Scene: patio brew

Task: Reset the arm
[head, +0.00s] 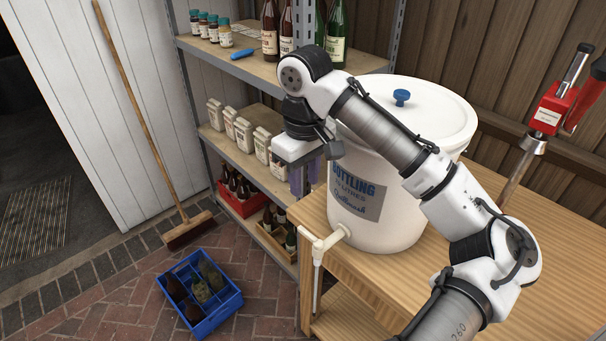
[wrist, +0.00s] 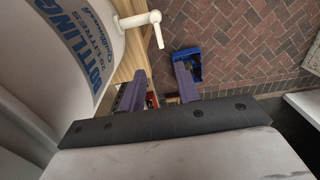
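My arm reaches up and left across the head view, bent at the elbow. My gripper (head: 303,180) points down just left of the white bottling bucket (head: 420,215), in front of the shelves. In the wrist view my gripper (wrist: 160,76) shows two purple fingers spread apart, with nothing held between them. The bucket (wrist: 55,45) fills the upper left of the wrist view, with its tap (wrist: 140,19) close beyond the fingers.
The bucket stands on a wooden bench (head: 550,240) beside a red bottle capper (head: 553,108). Metal shelving (head: 240,150) holds bottles and cartons behind the gripper. A blue crate (head: 215,320) with bottles sits on the brick floor. A broom (head: 150,120) leans on the wall.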

